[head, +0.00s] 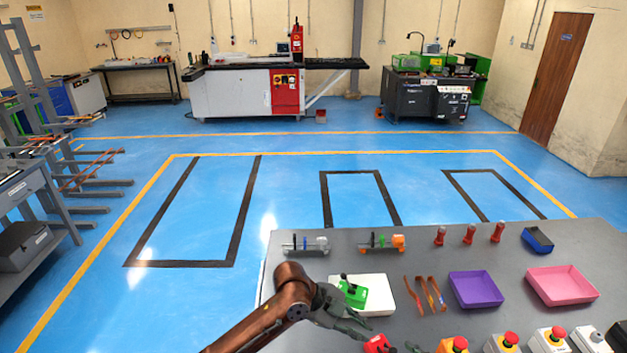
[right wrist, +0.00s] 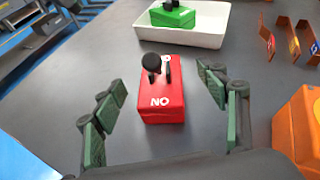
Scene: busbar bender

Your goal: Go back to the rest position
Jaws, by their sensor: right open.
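A red block marked NO (right wrist: 162,98), with a black knob and a small metal piece on top, stands on the grey table. My right gripper (right wrist: 165,112) is open, with one finger on each side of the block and gaps between. In the head view the red block (head: 378,344) shows at the bottom edge; a dark fingertip beside it seems to be my right gripper (head: 412,347).
The white tray (head: 376,303) holds a green block (head: 353,294). Bent copper strips (head: 425,293), a purple tray (head: 476,289) and a pink tray (head: 561,285) lie to the right. Several button boxes (head: 551,341) line the front. Clamps and red pieces stand behind.

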